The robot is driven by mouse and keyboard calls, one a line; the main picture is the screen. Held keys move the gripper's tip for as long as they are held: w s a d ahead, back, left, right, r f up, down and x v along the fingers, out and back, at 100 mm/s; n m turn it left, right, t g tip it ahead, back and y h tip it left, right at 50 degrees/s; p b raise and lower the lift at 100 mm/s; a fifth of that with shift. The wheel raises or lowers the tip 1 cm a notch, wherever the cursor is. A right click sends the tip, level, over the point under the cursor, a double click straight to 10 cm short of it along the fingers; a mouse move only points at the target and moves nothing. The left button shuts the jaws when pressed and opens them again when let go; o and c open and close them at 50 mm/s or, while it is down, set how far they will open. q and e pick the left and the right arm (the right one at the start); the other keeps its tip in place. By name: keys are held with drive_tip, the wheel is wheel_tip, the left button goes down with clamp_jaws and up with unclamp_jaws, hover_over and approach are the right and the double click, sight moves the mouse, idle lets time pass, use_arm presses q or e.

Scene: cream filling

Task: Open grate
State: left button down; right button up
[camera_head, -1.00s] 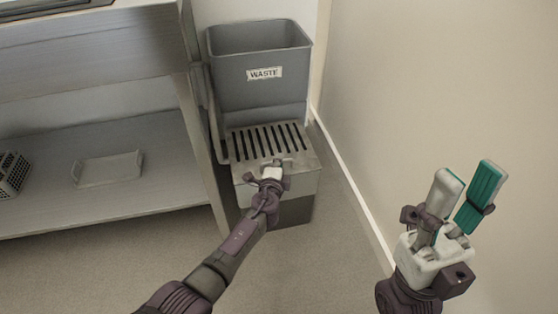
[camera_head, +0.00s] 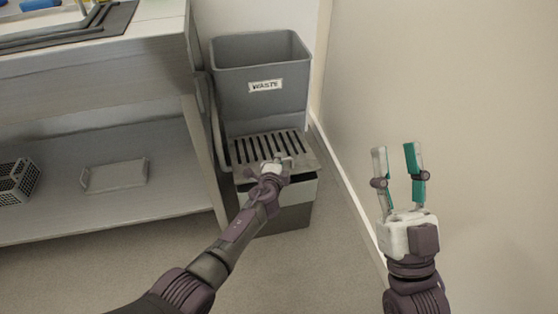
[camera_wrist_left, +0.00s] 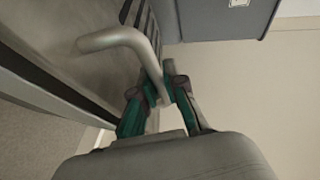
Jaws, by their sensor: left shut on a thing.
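The grey slotted grate (camera_head: 262,147) sits on top of the low box (camera_head: 285,218) in front of the waste bin. Its front edge is tilted up, and a dark gap shows between it and the box at the right front. My left gripper (camera_head: 273,168) is at the grate's front edge. In the left wrist view its teal-padded fingers (camera_wrist_left: 158,88) are shut on the grate's bent metal handle (camera_wrist_left: 126,37). My right gripper (camera_head: 397,148) is open and empty, raised near the wall, with its fingers pointing up.
The grey bin labelled WASTE (camera_head: 262,95) stands behind the grate. A metal table (camera_head: 95,75) with a lower shelf (camera_head: 90,215) is close on the left. A tray (camera_head: 115,174) and a basket (camera_head: 15,183) rest on the shelf. The wall (camera_head: 445,90) bounds the right side.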

use_arm(q)
drive_tip(key=shift+w+a+r+p, duration=0.1)
drive_tip(key=shift+w+r+p, duration=0.15)
drive_tip(key=shift+r, duration=0.25)
drive_tip(key=shift+w+r+p, duration=0.15)
drive_tip(key=shift+r+p, duration=0.2)
drive_tip(key=shift+r, duration=0.15)
drive_tip(key=shift+w+a+r+p, duration=0.1)
drive_tip(key=shift+w+r+p, duration=0.2)
drive_tip(key=shift+r, duration=0.2)
drive_tip(key=shift+w+a+r+p, duration=0.15)
drive_tip(key=shift+r+p, duration=0.15)
drive_tip(key=shift+r, duration=0.15)
drive_tip(key=w+a+r+p, duration=0.1)
drive_tip(key=w+r+p, duration=0.1)
drive_tip(key=w+r, duration=0.2)
drive_tip(key=shift+r, duration=0.8)
use_arm(e)
wheel_tip(320, 180, down, 20)
drive_tip(key=d+g+h, duration=0.3)
drive_tip(key=g+h, duration=0.1)
drive_tip(key=g, duration=0.9)
drive_tip(key=shift+r+m+g+h, duration=0.15)
drive_tip(key=shift+m+g+h, duration=0.15)
drive_tip(key=shift+g, duration=0.1)
use_arm(q)
drive_tip(key=shift+a, duration=0.1)
drive_tip(key=c, duration=1.2)
unclamp_jaws()
drive_tip(key=shift+f, duration=0.1)
